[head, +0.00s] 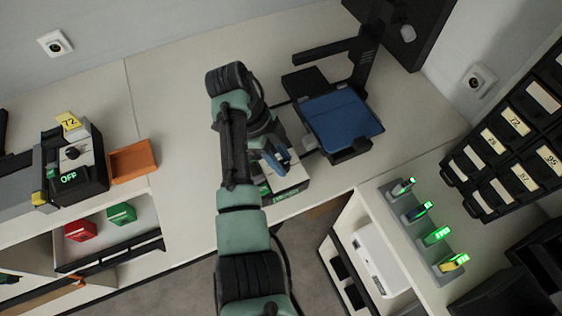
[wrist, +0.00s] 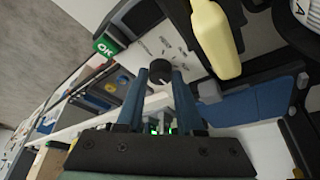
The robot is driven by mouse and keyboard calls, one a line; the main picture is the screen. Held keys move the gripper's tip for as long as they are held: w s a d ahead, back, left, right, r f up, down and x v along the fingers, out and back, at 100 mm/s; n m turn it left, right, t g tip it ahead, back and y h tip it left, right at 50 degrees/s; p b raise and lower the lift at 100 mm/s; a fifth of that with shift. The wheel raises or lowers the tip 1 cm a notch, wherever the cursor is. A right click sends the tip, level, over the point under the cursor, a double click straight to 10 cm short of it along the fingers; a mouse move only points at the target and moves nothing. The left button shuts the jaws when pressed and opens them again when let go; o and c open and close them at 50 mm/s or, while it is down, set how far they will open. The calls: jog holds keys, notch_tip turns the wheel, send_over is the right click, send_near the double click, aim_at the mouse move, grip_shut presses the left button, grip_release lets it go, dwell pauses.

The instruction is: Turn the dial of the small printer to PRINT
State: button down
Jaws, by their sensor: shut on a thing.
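My gripper (head: 277,163) reaches down to a small white-topped device (head: 293,183) near the bench's front edge. In the wrist view, its two blue fingers (wrist: 160,78) are shut on the black round dial (wrist: 157,70) on that device's white face (wrist: 184,58). A green display (wrist: 105,46) on the device reads OK. Printed marks around the dial are too small to read, so I cannot tell its setting. My arm hides much of this device in the head view. At the left, a dark grey machine (head: 95,178) has its own black knob and a display reading OFF.
A blue-topped stand (head: 340,120) is close right of my gripper. An orange tray (head: 133,161) lies at left. A yellow object (wrist: 215,38) hangs close beside the fingers in the wrist view. Label drawers (head: 510,130) and several green-lit handhelds are at right. Bench behind is clear.

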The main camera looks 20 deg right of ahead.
jog(key=shift+m, duration=0.4)
jog(key=c, duration=0.5)
grip_release()
jog(key=shift+c, duration=0.2)
jog(key=p+v, duration=0.3)
jog(key=v, duration=1)
jog(key=shift+w, duration=0.2)
jog(key=shift+d+f, duration=0.1)
